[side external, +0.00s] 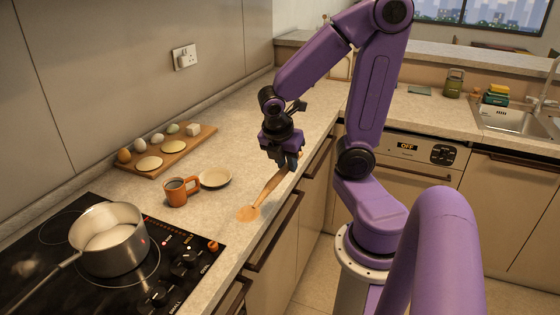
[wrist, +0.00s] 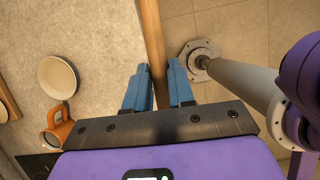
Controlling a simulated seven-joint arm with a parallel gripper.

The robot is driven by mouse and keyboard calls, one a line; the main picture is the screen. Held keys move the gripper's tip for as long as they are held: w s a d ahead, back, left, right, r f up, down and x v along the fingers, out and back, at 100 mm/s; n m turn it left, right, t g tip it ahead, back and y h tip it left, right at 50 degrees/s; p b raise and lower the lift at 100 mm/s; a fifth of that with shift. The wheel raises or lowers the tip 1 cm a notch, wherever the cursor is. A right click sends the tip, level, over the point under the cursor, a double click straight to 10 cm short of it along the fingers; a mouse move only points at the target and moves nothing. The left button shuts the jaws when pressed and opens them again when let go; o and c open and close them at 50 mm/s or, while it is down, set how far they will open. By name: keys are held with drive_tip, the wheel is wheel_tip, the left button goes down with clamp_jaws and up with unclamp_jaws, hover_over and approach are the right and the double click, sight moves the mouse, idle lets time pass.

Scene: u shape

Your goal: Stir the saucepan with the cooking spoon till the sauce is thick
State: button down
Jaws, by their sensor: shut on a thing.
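The wooden cooking spoon (side external: 263,194) is in my gripper (side external: 290,164). Its bowl end points toward the stove, low over the counter near its front edge; I cannot tell whether it touches. In the wrist view the spoon's handle (wrist: 152,40) runs between the blue fingers of my gripper (wrist: 160,88), which are shut on it. The steel saucepan (side external: 112,243) stands on the black hob at the lower left, with pale sauce (side external: 110,236) inside and its handle toward the lower left. My gripper is to the right of and behind the saucepan.
An orange mug (side external: 177,195) and a shallow cream dish (side external: 216,178) stand between the hob and the spoon; the mug (wrist: 58,130) and dish (wrist: 58,77) also show in the wrist view. A wooden board (side external: 160,160) with eggs lies by the wall. Hob knobs (side external: 185,258) line the near side.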

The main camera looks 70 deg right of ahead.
drive_tip(key=w+a+r+n+t+h, duration=0.25)
drive_tip(key=w+a+r, duration=0.3)
drive_tip(key=w, duration=0.35)
drive_tip(key=w+a+r+n+t+h, duration=0.1)
drive_tip(key=w+a+r+t+h, duration=0.25)
drive_tip(key=w+r, duration=0.4)
drive_tip(key=w+a+r+t+h, duration=0.2)
drive_tip(key=w+a+r+t, duration=0.15)
drive_tip(key=w+a, duration=0.35)
drive_tip(key=w+a+r+t+h, duration=0.1)
drive_tip(key=w+a+r+t, duration=0.1)
drive_tip(key=w+a+r, duration=0.45)
drive_tip(key=shift+s+d+f, duration=0.9)
drive_tip(key=shift+d+f, duration=1)
drive_tip(key=shift+f, duration=1.6)
drive_tip(key=a+f, duration=0.5)
drive_tip(key=f, duration=0.4)
drive_tip(key=shift+a+n, duration=0.25)
drive_tip(key=shift+n, duration=0.1)
drive_tip(key=shift+f, duration=0.1)
